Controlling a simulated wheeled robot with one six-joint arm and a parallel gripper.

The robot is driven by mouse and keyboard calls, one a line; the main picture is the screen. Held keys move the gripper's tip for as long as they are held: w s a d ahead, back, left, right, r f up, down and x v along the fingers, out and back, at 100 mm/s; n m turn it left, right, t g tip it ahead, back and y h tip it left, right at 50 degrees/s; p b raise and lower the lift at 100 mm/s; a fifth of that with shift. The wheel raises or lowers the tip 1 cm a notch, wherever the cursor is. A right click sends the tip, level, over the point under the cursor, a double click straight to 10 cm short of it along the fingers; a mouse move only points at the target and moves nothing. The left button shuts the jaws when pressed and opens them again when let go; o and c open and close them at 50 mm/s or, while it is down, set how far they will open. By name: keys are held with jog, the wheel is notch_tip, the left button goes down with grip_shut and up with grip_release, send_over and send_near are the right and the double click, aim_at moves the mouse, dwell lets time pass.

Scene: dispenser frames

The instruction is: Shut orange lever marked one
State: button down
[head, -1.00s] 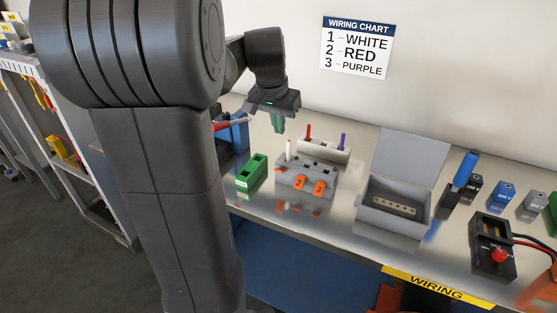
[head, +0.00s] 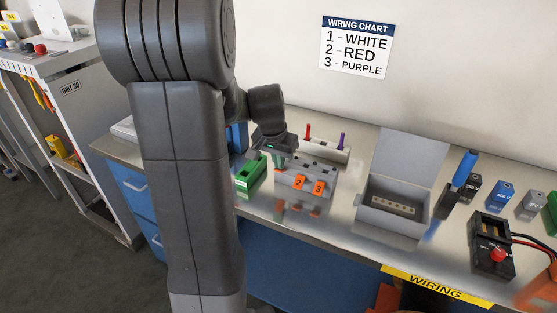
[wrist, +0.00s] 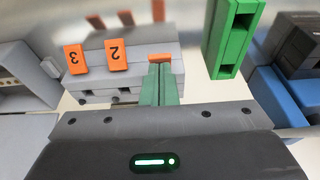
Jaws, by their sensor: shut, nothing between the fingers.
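The grey terminal block (head: 322,177) stands on the bench. Its orange levers marked two (head: 299,184) and three (head: 318,188) show their faces in the head view, and in the wrist view at the left. The orange lever one (wrist: 160,57) shows in the wrist view as a thin strip just beyond my fingertips. Its number is hidden, and I cannot tell if it is raised or touched. My gripper (wrist: 161,68) is shut and empty, with its green fingers over the block at this lever. In the head view my wrist hides that end of the block.
A green holder (wrist: 229,40) stands close beside the block. A white rack with red and purple wires (head: 325,148) is behind it. An open grey box (head: 395,218) stands to the right. A wiring chart (head: 356,47) hangs on the wall.

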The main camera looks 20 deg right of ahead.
jog(key=shift+s+a+f+t+h+b, duration=0.2)
jog(key=shift+f+t+h+b, duration=0.25)
jog(key=shift+b, duration=1.55)
jog(key=f+t+h+b, duration=0.1)
jog(key=b, duration=0.7)
jog(key=s+a+f+t+h+b, duration=0.1)
jog(key=h+b, duration=0.1)
jog(key=b, duration=0.6)
jog(key=f+t+h+b, duration=0.1)
jog(key=t+h+b, duration=0.1)
jog(key=b, duration=0.6)
jog(key=shift+s+a, duration=0.25)
jog(key=shift+a, duration=0.15)
jog(key=shift+r, duration=0.3)
jog(key=shift+w+d, duration=0.1)
jog(key=shift+w+d+r+p, duration=0.35)
jog(key=shift+w+d, duration=0.05)
jog(key=shift+d, duration=0.05)
jog(key=shift+r, duration=0.1)
